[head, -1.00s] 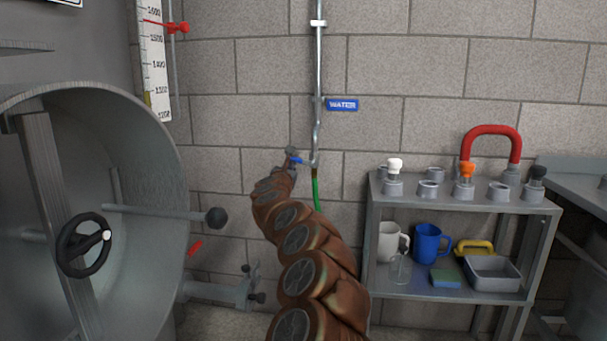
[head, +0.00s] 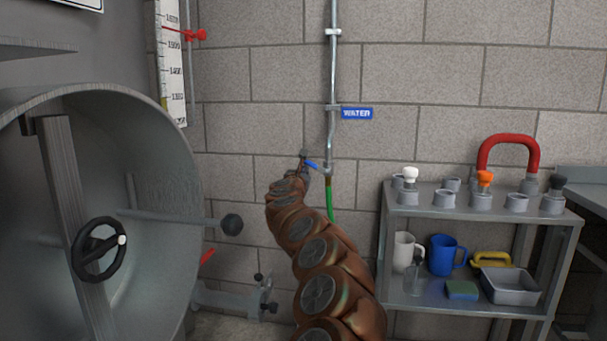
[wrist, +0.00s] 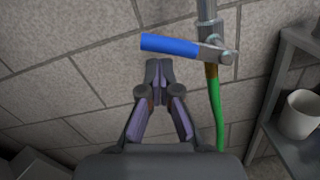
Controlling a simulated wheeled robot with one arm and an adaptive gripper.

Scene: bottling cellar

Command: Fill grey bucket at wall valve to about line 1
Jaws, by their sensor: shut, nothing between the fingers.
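The wall valve (wrist: 212,55) sits at the lower end of a grey pipe under a blue WATER sign (head: 357,113). Its blue lever (wrist: 170,45) points left, roughly level, and also shows in the head view (head: 312,165). A green hose (wrist: 215,110) hangs below the valve from a brown fitting. My gripper (wrist: 159,70) is shut and empty, with its fingertips just below the blue lever in the wrist view. I cannot tell whether they touch it. In the head view my gripper (head: 304,162) is small and partly hidden by my arm. I see no grey bucket in either view.
A large round tank opening with a black handwheel (head: 98,250) and a ball-ended rod (head: 231,224) stands at left. At right a metal shelf (head: 470,213) holds stoppers, a white mug (head: 403,250), a blue jug (head: 444,254) and a grey tray (head: 510,287).

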